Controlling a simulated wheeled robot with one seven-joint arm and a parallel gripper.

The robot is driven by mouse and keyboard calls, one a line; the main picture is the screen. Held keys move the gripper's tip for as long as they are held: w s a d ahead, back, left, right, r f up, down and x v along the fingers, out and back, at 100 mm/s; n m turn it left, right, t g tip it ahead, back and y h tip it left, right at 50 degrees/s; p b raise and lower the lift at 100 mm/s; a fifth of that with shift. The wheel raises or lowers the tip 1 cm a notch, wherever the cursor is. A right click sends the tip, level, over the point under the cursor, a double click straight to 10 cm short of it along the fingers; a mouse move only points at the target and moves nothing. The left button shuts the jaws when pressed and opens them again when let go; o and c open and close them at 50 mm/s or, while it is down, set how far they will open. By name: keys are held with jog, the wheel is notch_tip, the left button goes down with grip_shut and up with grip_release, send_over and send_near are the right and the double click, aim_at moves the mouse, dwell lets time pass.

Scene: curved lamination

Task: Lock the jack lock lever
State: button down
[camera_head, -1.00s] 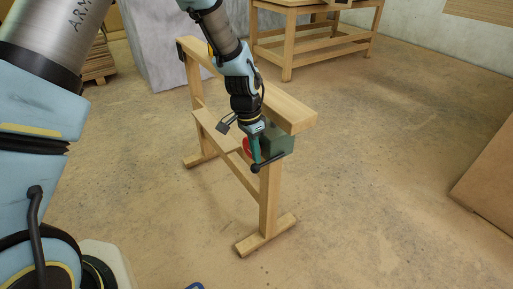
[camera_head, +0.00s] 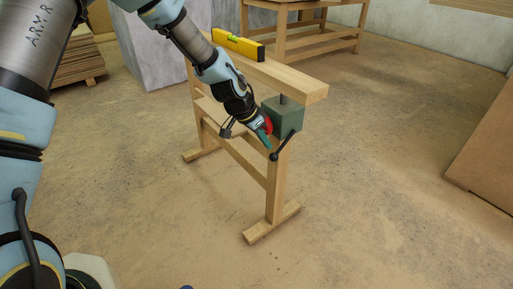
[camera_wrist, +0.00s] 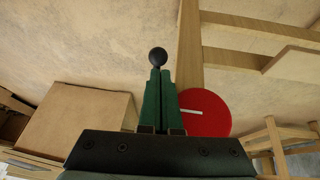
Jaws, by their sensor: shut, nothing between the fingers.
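The jack is a grey-green box (camera_head: 287,114) mounted under the sawhorse beam near its front end. A red disc (camera_head: 268,125) sits on its left side, and in the wrist view the disc (camera_wrist: 206,115) carries a short white mark. A thin black lever (camera_head: 283,145) ends low in a black ball (camera_head: 273,157). My gripper (camera_head: 268,147) is shut and empty, pointing down beside the disc, just above the ball. In the wrist view the ball (camera_wrist: 158,57) appears just beyond the green fingertips (camera_wrist: 157,75); I cannot tell whether they touch.
The wooden sawhorse (camera_head: 276,195) stands on a bare floor. A wooden workbench (camera_head: 300,30) stands behind, and a brown panel (camera_head: 490,150) is at the right. The floor in front is clear.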

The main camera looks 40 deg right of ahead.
jog(key=shift+d+f+b, duration=0.15)
jog(key=shift+f+b, duration=0.2)
jog(key=shift+f, duration=0.5)
jog(key=shift+d+f+b, duration=0.15)
jog(key=shift+f+b, duration=0.15)
jog(key=shift+f, duration=0.5)
jog(key=shift+s, duration=0.1)
